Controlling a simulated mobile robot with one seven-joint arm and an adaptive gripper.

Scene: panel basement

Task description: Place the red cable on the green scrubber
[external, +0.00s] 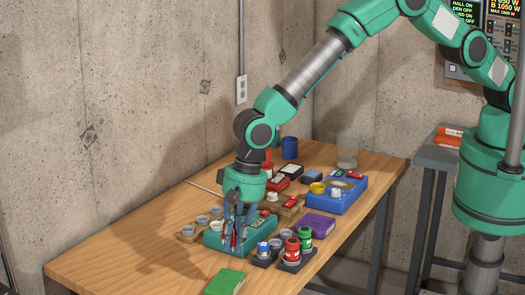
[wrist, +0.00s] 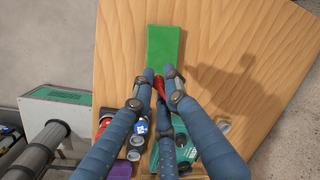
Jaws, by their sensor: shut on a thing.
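The green scrubber (external: 225,282) is a flat green block on the wooden table near its front edge. In the wrist view it (wrist: 163,46) lies just beyond my fingertips. My gripper (external: 235,240) hangs over the teal box, fingers pointing down. In the wrist view my gripper (wrist: 160,76) has its blue fingers closed around a small red thing, which looks like the red cable (wrist: 160,89). The fingers hide most of the cable. In the external view a bit of red (external: 234,238) shows between the fingers. The scrubber's top is bare.
A teal box (external: 258,222) stands behind the scrubber. Red, green and blue-capped jars (external: 292,250) stand to its right. A purple box (external: 316,226) and a blue tray (external: 352,192) are farther back. The table's left front (external: 120,265) is clear.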

